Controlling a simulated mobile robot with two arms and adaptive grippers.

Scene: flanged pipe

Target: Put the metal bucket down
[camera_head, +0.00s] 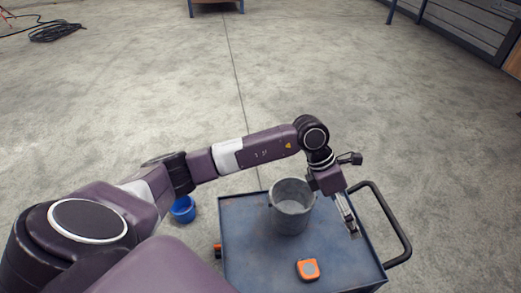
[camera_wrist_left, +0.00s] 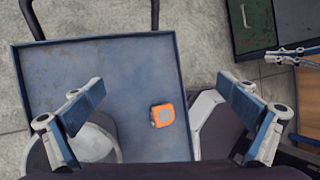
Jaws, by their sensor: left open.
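The metal bucket (camera_head: 291,207) is a grey, round, open-topped pail. It stands upright on the blue top of the cart (camera_head: 245,262), and its inside looks empty. My left gripper (camera_head: 349,222) is just right of the bucket, over the cart's right side, with its fingers pointing down. In the left wrist view the left gripper (camera_wrist_left: 162,88) has its fingers wide apart with nothing held. The bucket (camera_wrist_left: 92,143) shows there at lower left, partly hidden behind one finger. What looks like my right gripper (camera_wrist_left: 292,55) shows at the upper right; its opening is unclear.
An orange tape measure (camera_head: 307,269) lies on the cart top, in front of the bucket. A black handle (camera_head: 396,222) sticks out from the cart's right side. A blue container (camera_head: 183,209) is on the floor left of the cart. The concrete floor beyond is mostly clear.

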